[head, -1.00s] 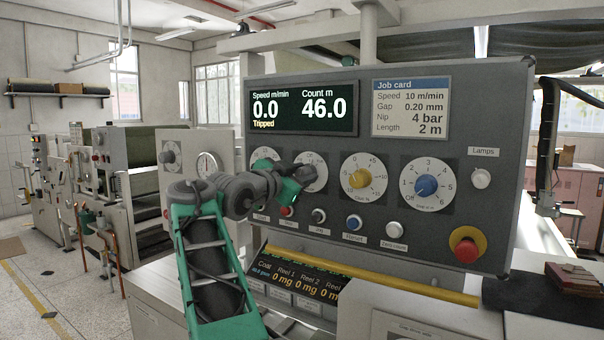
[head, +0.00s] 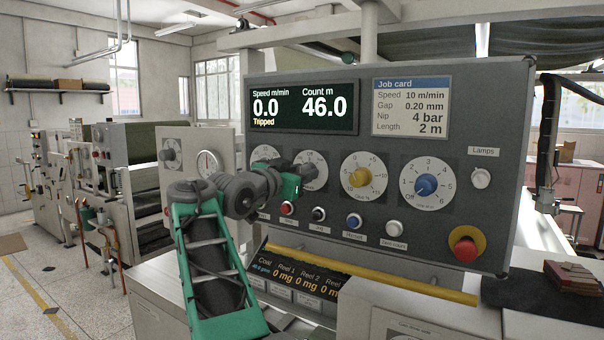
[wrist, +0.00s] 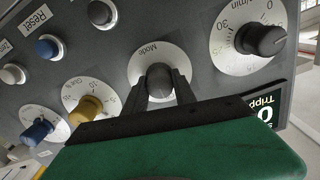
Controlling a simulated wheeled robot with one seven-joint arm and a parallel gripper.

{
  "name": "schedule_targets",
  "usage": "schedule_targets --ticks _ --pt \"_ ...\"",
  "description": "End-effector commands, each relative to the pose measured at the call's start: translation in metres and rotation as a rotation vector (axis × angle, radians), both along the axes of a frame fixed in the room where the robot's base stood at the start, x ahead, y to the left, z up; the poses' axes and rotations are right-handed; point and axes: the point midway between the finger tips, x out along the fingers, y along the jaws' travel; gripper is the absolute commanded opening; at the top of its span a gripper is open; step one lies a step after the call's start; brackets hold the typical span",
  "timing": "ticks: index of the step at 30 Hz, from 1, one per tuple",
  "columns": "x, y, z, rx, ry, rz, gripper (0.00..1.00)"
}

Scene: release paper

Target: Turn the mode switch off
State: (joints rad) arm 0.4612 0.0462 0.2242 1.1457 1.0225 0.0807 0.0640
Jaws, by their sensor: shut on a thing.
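The mode switch (wrist: 158,82) is a dark knob on a round white dial marked "Mode", upside down in the wrist view. My gripper (wrist: 161,88) has one black finger on each side of the knob and is shut on it. The knob's exact setting cannot be read. The display (head: 303,106) reads 0.0 m/min, "Tripped", and a count of 46.0.
A speed dial's black knob (wrist: 265,40) and a yellow knob (head: 360,178) flank the mode dial closely. A blue knob (head: 426,185) is farther right. A row of buttons, with a red one (head: 288,208), lies below. A red emergency stop (head: 465,249) is at lower right.

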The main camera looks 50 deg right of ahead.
Motion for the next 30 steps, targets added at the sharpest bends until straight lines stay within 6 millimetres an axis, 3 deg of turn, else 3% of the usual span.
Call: schedule_targets --ticks 1,2,9,19,30 --pt "0.000 0.000 -0.002 0.002 0.001 -0.001 0.00" --pt "0.000 0.000 -0.002 0.002 0.001 -0.001 0.33" --pt "0.000 0.000 -0.001 0.001 0.000 -0.001 0.53" --pt "0.001 0.005 -0.001 0.000 -0.001 0.002 0.54" --pt "-0.005 0.071 -0.003 0.000 -0.001 0.003 0.54"
